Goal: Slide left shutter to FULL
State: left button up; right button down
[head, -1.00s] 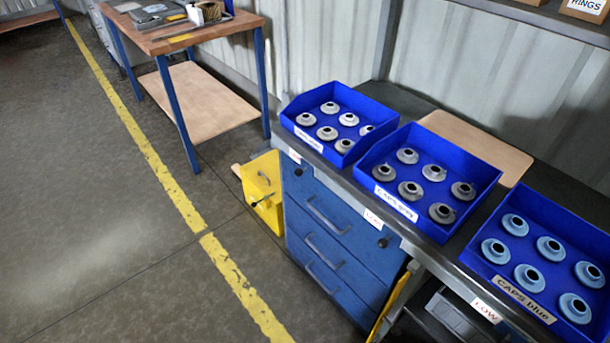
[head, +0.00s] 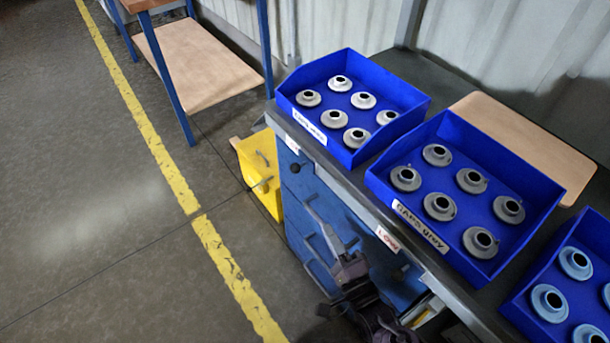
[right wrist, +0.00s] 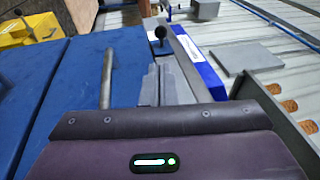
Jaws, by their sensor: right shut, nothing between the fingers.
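The left shutter shows as a small black knob (head: 295,168) at the left end of the bench's front edge, below a white label (head: 291,144) too small to read. The knob also shows on its stem in the right wrist view (right wrist: 160,33), beyond my fingertips and apart from them. My right gripper (head: 325,222) is shut and empty, in front of the blue drawers, lower than the knob and to its right. Its closed fingers also show in the right wrist view (right wrist: 160,75). My left gripper is out of view.
Blue trays of grey caps (head: 350,155) (head: 420,225) stand on the bench, with a tray of light blue caps at right (head: 520,315). A label reading LOW (head: 388,238) is on the front edge. A yellow box (head: 262,170) stands left of the drawers (head: 300,200). The floor at left is clear.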

jog(key=shift+r, duration=0.1)
send_near(299, 166)
jog(key=w+a, duration=0.2)
jog(key=w, duration=0.2)
jog(key=shift+w+a+p, duration=0.15)
jog(key=shift+a+p, duration=0.2)
jog(key=shift+a, duration=0.05)
jog(key=shift+w+a, duration=0.15)
jog(key=shift+w, duration=0.25)
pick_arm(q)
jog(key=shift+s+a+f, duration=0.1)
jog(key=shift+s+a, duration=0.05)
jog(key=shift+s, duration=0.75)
